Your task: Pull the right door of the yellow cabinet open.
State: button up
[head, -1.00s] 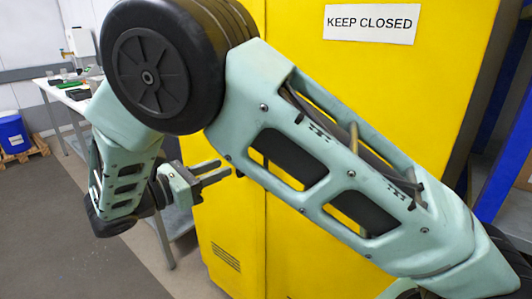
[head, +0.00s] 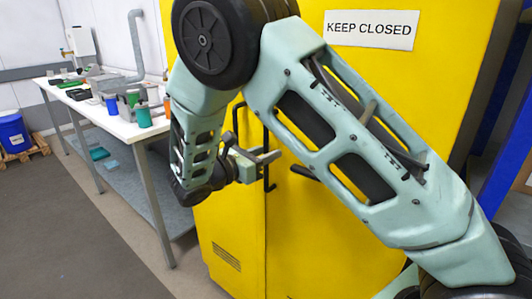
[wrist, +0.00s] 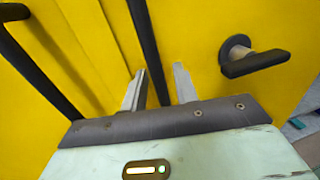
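The yellow cabinet's right door (head: 295,240) appears shut, flush with the left door (head: 228,225). A black vertical bar handle (head: 267,183) is on the right door near the seam; my gripper partly covers it in the head view. My gripper (head: 272,157) is open in front of this handle. In the wrist view my gripper (wrist: 160,85) has the right door's bar handle (wrist: 146,40) between its two spread fingers, with gaps visible. I cannot tell whether a finger touches it.
A dark lever handle (head: 304,172) sticks out of the right door, to the right of my gripper; it also shows in the wrist view (wrist: 252,63). The left door has its own black bar (wrist: 35,60). A white workbench (head: 120,122) with several items stands left of the cabinet.

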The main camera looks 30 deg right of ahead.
grip_shut()
